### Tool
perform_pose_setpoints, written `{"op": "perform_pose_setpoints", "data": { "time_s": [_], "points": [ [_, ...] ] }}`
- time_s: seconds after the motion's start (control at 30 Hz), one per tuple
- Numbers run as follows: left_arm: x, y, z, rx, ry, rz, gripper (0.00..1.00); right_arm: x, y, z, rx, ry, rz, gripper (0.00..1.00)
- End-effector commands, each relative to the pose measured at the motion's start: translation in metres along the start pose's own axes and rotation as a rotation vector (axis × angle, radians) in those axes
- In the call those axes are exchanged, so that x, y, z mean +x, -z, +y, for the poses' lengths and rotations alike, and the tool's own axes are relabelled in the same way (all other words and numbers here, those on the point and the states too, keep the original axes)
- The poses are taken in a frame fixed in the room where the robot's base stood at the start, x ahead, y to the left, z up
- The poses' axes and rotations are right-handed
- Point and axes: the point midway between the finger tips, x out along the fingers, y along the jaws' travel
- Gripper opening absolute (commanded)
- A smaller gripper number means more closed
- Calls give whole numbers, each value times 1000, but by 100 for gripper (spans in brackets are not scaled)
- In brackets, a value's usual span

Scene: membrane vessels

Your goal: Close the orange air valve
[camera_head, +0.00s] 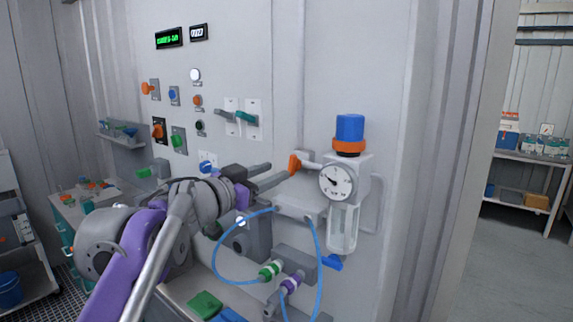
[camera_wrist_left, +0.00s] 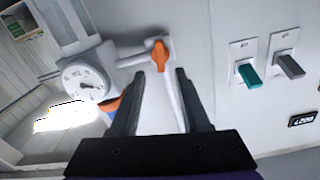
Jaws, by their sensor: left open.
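The orange air valve handle (camera_head: 294,164) sits on a short pale pipe left of the pressure gauge (camera_head: 337,181) in the head view. In the left wrist view the orange handle (camera_wrist_left: 160,56) lies just beyond and between the fingertips, with the gauge (camera_wrist_left: 86,84) to its left. My left gripper (camera_head: 278,173) reaches in from the left, close to the handle. In the wrist view my left gripper (camera_wrist_left: 160,75) is open, its two dark fingers apart and nothing held. Whether a finger touches the handle I cannot tell. My right gripper does not show.
A blue-topped regulator (camera_head: 349,128) with an orange ring stands above the gauge. A blue hose (camera_head: 218,255) loops below my arm. Two wall levers, teal (camera_wrist_left: 248,75) and grey (camera_wrist_left: 290,66), sit right of the valve in the wrist view. Wall to the right is clear.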

Motion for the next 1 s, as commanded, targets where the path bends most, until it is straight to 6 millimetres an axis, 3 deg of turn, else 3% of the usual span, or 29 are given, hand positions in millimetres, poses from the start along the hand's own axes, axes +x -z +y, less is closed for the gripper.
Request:
{"op": "perform_pose_setpoints", "data": {
  "time_s": [0.1, 0.3, 0.7, 0.93, 1.0],
  "points": [
    [24, 2, 0, 0, -2, 2, 46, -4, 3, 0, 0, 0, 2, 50],
    [48, 1, 0, 1, 0, 1, 46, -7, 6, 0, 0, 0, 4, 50],
    [56, 0, 0, 1, 1, 0, 46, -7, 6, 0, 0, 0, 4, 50],
    [55, 0, 0, 1, 1, 1, 5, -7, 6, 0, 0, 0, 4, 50],
    [55, 0, 0, 1, 1, 0, 0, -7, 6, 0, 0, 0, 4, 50]
  ]
}}
